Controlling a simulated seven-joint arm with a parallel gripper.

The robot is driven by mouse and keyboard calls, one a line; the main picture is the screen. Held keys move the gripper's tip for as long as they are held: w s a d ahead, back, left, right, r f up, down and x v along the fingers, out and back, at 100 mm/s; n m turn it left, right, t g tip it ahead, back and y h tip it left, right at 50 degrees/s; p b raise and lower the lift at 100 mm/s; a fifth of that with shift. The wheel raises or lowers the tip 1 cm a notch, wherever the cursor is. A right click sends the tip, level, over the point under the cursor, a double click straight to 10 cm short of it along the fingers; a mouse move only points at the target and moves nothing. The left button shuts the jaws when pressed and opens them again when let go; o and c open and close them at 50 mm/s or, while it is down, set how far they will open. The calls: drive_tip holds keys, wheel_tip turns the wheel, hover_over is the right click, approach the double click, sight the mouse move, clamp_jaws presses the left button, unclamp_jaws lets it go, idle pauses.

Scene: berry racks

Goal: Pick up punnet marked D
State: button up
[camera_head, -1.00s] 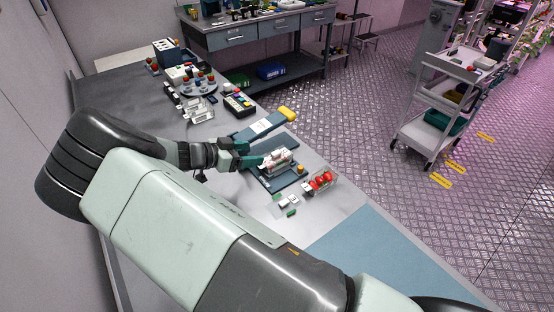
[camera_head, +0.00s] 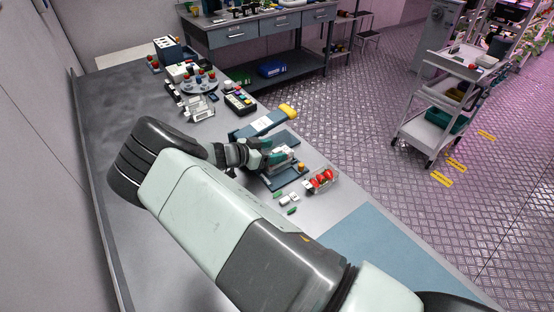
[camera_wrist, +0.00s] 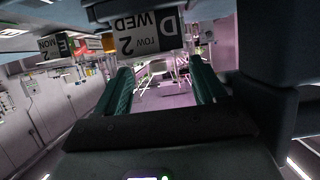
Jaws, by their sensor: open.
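A clear punnet with a white label (camera_head: 283,157) stands on a dark blue tray (camera_head: 288,184) on the bench, partly hidden by my gripper. In the wrist view, a grey card (camera_wrist: 150,35) reading D, WED, row 2 appears upside down just above the gap between my fingertips. A second card (camera_wrist: 56,46) reading E, MON, 2 is to its left. My gripper (camera_head: 270,153) is open at the left side of the punnet on the tray; its teal fingers (camera_wrist: 163,80) are spread, with nothing visible between them. I cannot tell whether they touch the punnet.
A clear punnet of red berries (camera_head: 321,180) stands right of the tray. Small white and green pieces (camera_head: 289,200) lie in front. A round rack (camera_head: 200,84) and boxes fill the bench's far end. The blue mat (camera_head: 375,255) is clear.

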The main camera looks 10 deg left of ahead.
drive_tip(key=shift+w+d+f, duration=0.2)
drive_tip(key=shift+w, duration=0.05)
drive_tip(key=shift+r, duration=0.1)
drive_tip(key=c, duration=0.8)
